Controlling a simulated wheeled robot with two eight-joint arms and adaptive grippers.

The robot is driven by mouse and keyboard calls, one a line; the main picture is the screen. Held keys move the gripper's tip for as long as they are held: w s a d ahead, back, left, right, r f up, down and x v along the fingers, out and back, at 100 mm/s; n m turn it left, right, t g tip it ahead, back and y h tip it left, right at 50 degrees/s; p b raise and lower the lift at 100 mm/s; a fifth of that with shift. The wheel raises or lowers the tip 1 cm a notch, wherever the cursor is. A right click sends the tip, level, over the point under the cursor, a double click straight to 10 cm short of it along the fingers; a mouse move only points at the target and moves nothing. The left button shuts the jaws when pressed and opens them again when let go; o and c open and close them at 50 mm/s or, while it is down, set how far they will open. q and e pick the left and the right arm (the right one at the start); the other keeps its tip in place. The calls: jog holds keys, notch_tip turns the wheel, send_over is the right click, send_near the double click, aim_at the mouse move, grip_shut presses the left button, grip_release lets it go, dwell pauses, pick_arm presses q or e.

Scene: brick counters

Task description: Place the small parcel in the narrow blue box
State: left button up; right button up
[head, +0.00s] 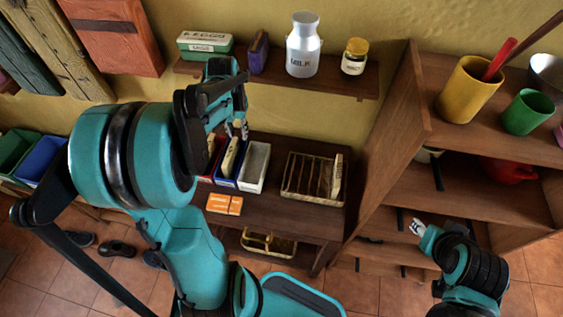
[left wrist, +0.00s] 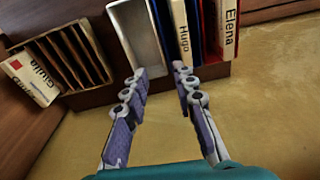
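The narrow blue box (head: 226,182) stands on the dark wooden table between a red box and a white one. A slim cream parcel marked "Hugo" (left wrist: 183,32) stands upright in it; its top also shows in the head view (head: 231,156). An orange packet with a pale label (head: 223,204) lies flat in front of the boxes. I cannot tell which of these is the small parcel. My left gripper (head: 238,130) is above and behind the boxes, open with nothing between its fingers (left wrist: 160,72). My right gripper (head: 418,227) is by the right shelf, its fingers too small to judge.
The white box (left wrist: 136,35) looks empty. A wall shelf (head: 330,84) carries a milk can (head: 303,50) and jar above.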

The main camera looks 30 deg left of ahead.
pick_arm(q)
jog(key=s+d+r+m+t, duration=0.1)
jog(key=s+d+r+t, duration=0.1)
jog(key=d, duration=0.5)
jog(key=s+d+r+t, duration=0.2)
jog(key=s+d, duration=0.2)
jog(key=d, duration=0.4)
jog(key=s+d+r+m+t, duration=0.1)
jog(key=s+d+r+t, duration=0.1)
jog(key=d, duration=0.5)
jog(key=shift+s+d+r+m+h, duration=0.15)
jog(key=shift+s+r+m+h, duration=0.2)
jog(key=shift+s, duration=0.1)
jog(key=shift+f, duration=0.1)
